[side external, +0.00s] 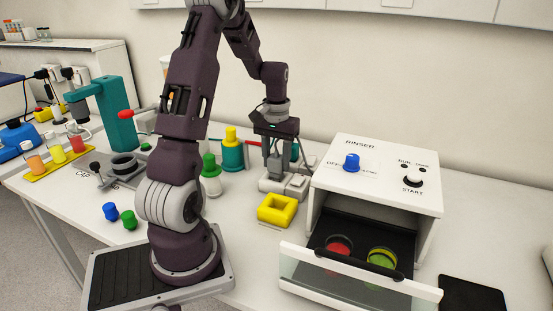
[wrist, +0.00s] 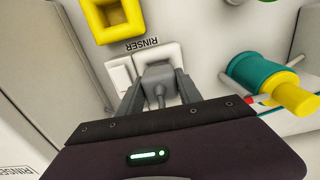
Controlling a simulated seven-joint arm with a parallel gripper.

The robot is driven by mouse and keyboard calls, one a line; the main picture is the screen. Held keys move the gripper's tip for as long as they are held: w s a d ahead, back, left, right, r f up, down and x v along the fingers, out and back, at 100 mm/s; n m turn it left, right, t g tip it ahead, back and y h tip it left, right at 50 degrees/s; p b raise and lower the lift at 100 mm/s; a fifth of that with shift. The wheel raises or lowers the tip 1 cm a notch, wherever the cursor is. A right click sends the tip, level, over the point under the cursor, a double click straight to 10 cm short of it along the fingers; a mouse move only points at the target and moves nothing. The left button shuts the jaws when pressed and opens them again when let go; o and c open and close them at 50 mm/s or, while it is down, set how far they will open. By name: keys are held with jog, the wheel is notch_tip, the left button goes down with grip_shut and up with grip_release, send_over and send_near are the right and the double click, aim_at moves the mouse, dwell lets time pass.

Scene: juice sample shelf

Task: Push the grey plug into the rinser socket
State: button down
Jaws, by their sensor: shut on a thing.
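The grey plug (wrist: 158,77) is between the fingers of my gripper (wrist: 158,88), its cord running back toward the wrist. In the wrist view it is in front of the white rinser socket (wrist: 172,51), beside the RINSER label. The plug hides much of the socket face, so I cannot tell whether its pins are inside. In the side view my gripper (side external: 276,172) points down at the white socket block (side external: 272,186), left of the rinser. The fingers hide most of the plug there.
The rinser (side external: 375,180) stands to the right with its drawer open, holding red and yellow-green dishes. A yellow hollow block (side external: 277,210) lies in front of the socket. A teal bottle with yellow cap (side external: 231,150) and a green-capped bottle (side external: 211,176) stand left.

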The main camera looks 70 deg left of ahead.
jog(key=shift+f, duration=0.9)
dwell(0.4)
jog(key=c, duration=0.7)
grip_release()
notch_tip(320, 180, up, 7)
jog(key=shift+r, duration=0.1)
jog(key=d+r+m+t+y, duration=0.1)
jog(key=d+r+m, duration=0.1)
jog(key=d+r, duration=0.35)
jog(key=d+r+m+t, duration=0.1)
jog(key=d+r+m, duration=0.15)
jog(key=d, duration=0.65)
jog(key=s+d+r+m+t, duration=0.1)
jog(key=s+d, duration=0.3)
jog(key=s+d+r+m+t, duration=0.1)
jog(key=s+d+m, duration=0.1)
jog(key=s+d, duration=0.2)
jog(key=s+d+m+t+h, duration=0.1)
jog(key=s+d, duration=0.3)
jog(key=d, duration=0.2)
jog(key=shift+s+d+r+m+t, duration=0.1)
jog(key=shift+s+r+m+t, duration=0.2)
jog(key=shift+r, duration=0.1)
